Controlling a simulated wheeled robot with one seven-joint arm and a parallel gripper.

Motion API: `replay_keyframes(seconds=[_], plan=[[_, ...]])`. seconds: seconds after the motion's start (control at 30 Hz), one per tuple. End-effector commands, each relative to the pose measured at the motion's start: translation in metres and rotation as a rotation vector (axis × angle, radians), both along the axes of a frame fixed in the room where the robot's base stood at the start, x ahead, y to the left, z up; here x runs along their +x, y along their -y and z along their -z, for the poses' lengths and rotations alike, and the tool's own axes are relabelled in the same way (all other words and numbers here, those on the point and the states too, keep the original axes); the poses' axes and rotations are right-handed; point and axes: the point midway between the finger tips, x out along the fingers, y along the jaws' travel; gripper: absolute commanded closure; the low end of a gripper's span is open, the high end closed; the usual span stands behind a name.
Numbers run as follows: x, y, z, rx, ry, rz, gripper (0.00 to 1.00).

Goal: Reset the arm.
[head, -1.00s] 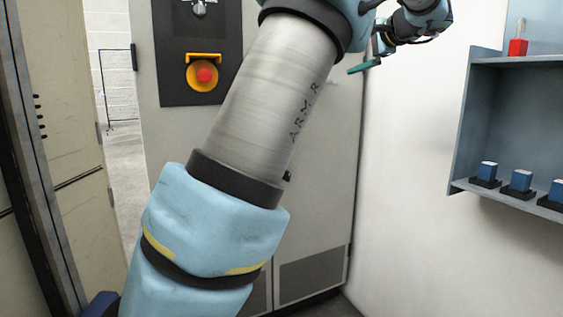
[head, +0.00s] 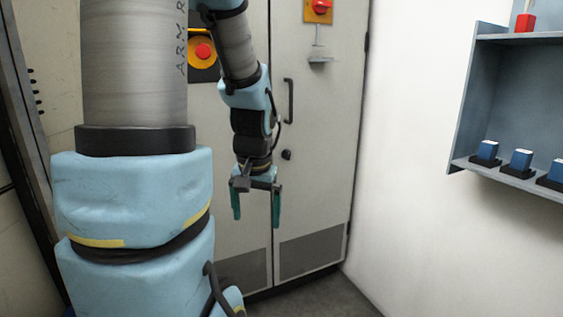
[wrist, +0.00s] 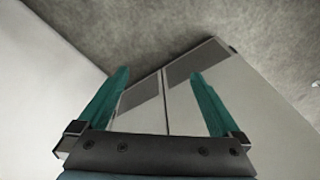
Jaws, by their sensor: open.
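My gripper (head: 256,212) hangs in front of the grey cabinet in the head view, with its two green fingers pointing down. The fingers are apart and nothing is between them. In the wrist view my gripper (wrist: 158,95) shows both fingers spread, one at each side, with the cabinet's lower doors and the floor beyond. My upper arm stands nearly upright at the left of the head view, and the forearm comes down to the right of it.
A wall shelf (head: 466,120) at right holds several blue blocks (head: 521,160) and a red item (head: 525,22). Floor (head: 325,298) shows below.

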Motion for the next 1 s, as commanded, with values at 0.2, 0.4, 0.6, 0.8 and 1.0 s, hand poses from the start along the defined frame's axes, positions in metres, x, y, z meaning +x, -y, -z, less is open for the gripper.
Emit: replay_keyframes(seconds=[0.2, 0.4, 0.6, 0.8, 1.0], plan=[[-0.043, -0.011, 0.003, -0.069, -0.027, -0.157, 0.0], [-0.043, -0.011, -0.03, -0.068, -0.028, -0.153, 0.0], [-0.042, -0.011, -0.076, -0.066, -0.028, -0.152, 0.0], [-0.042, -0.011, -0.139, -0.066, -0.029, -0.151, 0.0], [-0.042, -0.011, -0.183, -0.066, -0.029, -0.151, 0.0]])
